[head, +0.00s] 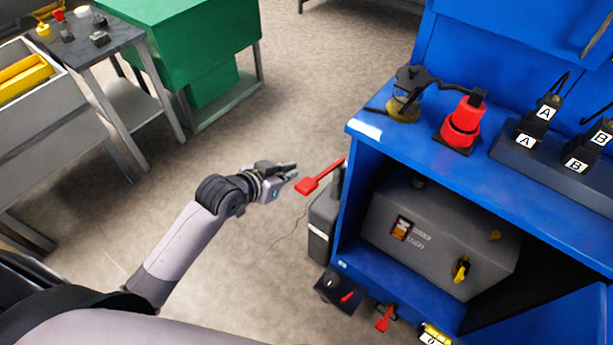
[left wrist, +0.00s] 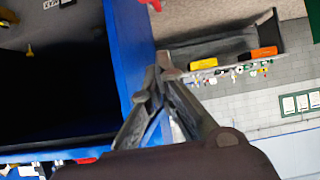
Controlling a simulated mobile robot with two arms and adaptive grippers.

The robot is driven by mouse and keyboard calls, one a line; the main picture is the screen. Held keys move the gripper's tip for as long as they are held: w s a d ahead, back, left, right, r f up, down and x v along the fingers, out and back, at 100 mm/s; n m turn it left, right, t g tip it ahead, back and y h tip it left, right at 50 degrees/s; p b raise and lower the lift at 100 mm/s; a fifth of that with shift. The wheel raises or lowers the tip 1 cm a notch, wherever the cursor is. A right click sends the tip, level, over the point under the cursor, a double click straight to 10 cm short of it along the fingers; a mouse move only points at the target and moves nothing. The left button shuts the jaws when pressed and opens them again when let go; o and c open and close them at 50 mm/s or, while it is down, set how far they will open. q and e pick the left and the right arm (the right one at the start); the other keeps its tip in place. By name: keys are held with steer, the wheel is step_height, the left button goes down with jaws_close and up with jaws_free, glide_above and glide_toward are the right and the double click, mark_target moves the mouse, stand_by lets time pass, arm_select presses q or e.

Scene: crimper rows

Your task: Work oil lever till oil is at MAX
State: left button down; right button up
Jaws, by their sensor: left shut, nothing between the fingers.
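A red lever (head: 320,178) with a flat paddle end sticks out from the left side of the blue cabinet (head: 385,147). My left gripper (head: 295,171) is shut and empty, just left of the paddle, with a small gap visible between them. In the left wrist view its fingers (left wrist: 165,70) come together near the cabinet's blue edge, and a red piece (left wrist: 150,4) shows at the top edge. A clear jar with yellowish liquid (head: 404,108) stands on the cabinet top; no MAX mark can be read. My right gripper is out of view.
A red bottle-shaped object (head: 462,122) and black units labelled A and B stand on the cabinet. A grey box (head: 440,240) sits inside. Another red lever (head: 385,319) is low at the front.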

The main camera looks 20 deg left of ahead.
arm_select(q)
glide_above(306, 185)
steer(key=w, duration=0.1)
steer(key=f, duration=0.3)
steer(key=f+p, duration=0.1)
steer(key=f, duration=0.1)
steer(key=shift+d+f, duration=0.2)
steer(key=shift+d, duration=0.1)
steer(key=f, duration=0.3)
steer(key=shift+s+a, duration=0.15)
steer(key=shift+s, duration=0.2)
steer(key=shift+s+f+p, duration=0.2)
steer(key=shift+f+p, duration=0.1)
steer(key=shift+f, duration=0.25)
steer(key=shift+a, duration=0.1)
